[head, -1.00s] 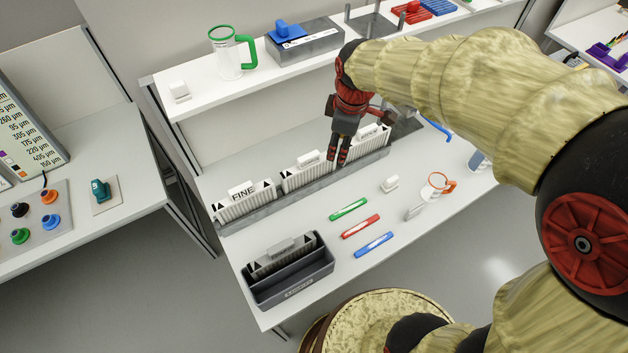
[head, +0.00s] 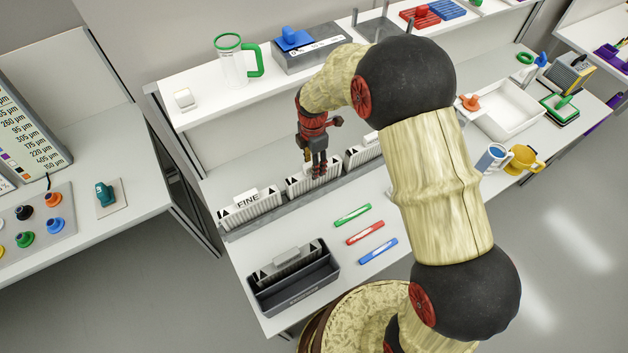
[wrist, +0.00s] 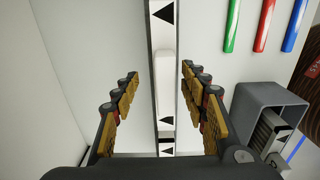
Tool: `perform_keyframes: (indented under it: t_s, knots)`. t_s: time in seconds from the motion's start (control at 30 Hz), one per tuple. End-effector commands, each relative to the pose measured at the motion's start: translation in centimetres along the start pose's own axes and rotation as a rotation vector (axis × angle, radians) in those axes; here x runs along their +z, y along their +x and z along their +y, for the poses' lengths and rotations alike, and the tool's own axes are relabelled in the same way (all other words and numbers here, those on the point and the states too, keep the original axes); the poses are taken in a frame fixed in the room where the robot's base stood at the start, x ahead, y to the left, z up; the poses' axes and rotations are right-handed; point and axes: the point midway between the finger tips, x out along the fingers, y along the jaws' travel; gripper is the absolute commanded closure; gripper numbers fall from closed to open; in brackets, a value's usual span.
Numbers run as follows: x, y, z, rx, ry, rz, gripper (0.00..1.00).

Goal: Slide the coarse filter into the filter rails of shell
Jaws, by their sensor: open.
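Three white pleated filter cartridges stand in a row in a grey rail on the bench. My gripper (head: 320,172) is open, pointing down over the middle cartridge. In the wrist view, my open fingers (wrist: 160,88) stand on either side of a cartridge's top (wrist: 163,70), without visible contact. I cannot pick out the shell with certainty; my arm hides part of the bench.
A dark grey box (head: 293,294) holding another cartridge sits at the bench's front left. Green (head: 352,215), red (head: 365,232) and blue (head: 378,251) bars lie in front of the row. A shelf (head: 202,106) with a green-handled jug (head: 232,62) runs behind.

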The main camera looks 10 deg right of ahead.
Motion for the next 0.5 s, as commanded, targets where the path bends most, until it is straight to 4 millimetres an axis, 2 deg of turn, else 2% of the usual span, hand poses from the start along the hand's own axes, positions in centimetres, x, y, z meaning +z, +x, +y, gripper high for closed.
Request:
perform_keyframes:
  t_s: [0.23, 0.33, 0.5]
  knots:
    - [0.0, 3.7, -0.6, -0.003, 0.001, 0.001, 0.56]
    - [0.0, 4.3, -0.6, -0.002, 0.001, 0.000, 0.56]
    - [0.0, 4.3, -0.6, -0.001, 0.001, 0.000, 0.56]
